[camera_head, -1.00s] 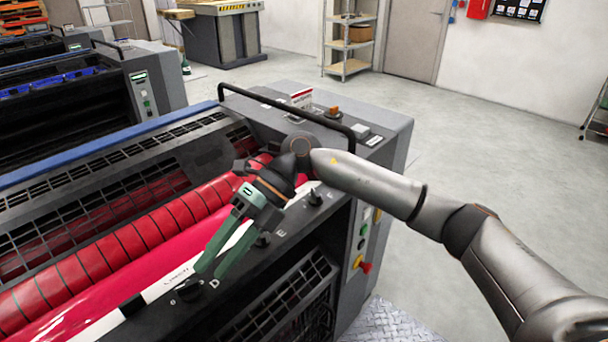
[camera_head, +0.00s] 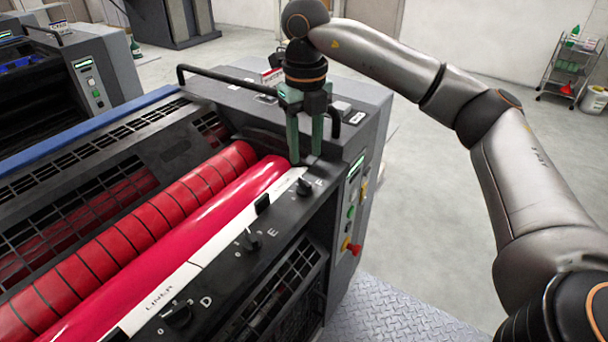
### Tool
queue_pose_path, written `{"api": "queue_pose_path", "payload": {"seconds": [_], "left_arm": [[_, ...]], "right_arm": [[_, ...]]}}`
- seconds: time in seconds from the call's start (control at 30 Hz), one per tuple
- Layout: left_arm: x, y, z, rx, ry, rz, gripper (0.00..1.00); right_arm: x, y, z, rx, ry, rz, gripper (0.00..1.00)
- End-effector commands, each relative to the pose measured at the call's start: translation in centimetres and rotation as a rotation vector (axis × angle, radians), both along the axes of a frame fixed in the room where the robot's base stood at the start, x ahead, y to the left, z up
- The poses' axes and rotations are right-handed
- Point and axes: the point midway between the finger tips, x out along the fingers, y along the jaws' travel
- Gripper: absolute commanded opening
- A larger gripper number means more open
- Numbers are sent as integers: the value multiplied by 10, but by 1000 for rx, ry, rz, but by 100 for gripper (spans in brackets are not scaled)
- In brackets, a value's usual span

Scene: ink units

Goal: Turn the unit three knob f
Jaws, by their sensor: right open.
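Knob F (camera_head: 304,187) is a small black knob beside the letter F, near the far end of the dark ledge on the nearest press unit (camera_head: 340,115). Its pointer stands up from the ledge. My right gripper (camera_head: 305,158) points down with two green fingers apart and nothing between them. Its fingertips show just behind and above knob F in the picture, and they look apart from it. Knob E (camera_head: 252,240) and knob D (camera_head: 177,315) sit nearer along the same ledge. My left gripper is out of view.
A black rail (camera_head: 225,84) runs along the unit's top, behind my right gripper. Red rollers (camera_head: 150,225) and a white strip (camera_head: 180,279) lie left of the knobs.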

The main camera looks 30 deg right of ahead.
Motion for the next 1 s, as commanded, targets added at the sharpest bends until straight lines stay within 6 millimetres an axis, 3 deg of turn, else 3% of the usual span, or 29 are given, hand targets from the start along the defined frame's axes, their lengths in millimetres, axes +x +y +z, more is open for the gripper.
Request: {"api": "queue_pose_path", "payload": {"seconds": [0.1, 0.33, 0.77, 1.0], "left_arm": [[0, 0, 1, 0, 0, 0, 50], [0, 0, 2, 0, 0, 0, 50], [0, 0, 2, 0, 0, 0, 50], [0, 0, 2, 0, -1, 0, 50]], "right_arm": [[-1, 0, -26, 0, 4, 0, 44], [0, 0, -59, 1, 2, 1, 44], [0, 1, -70, 2, -1, 2, 44], [0, 1, -70, 2, 0, 2, 18]]}}
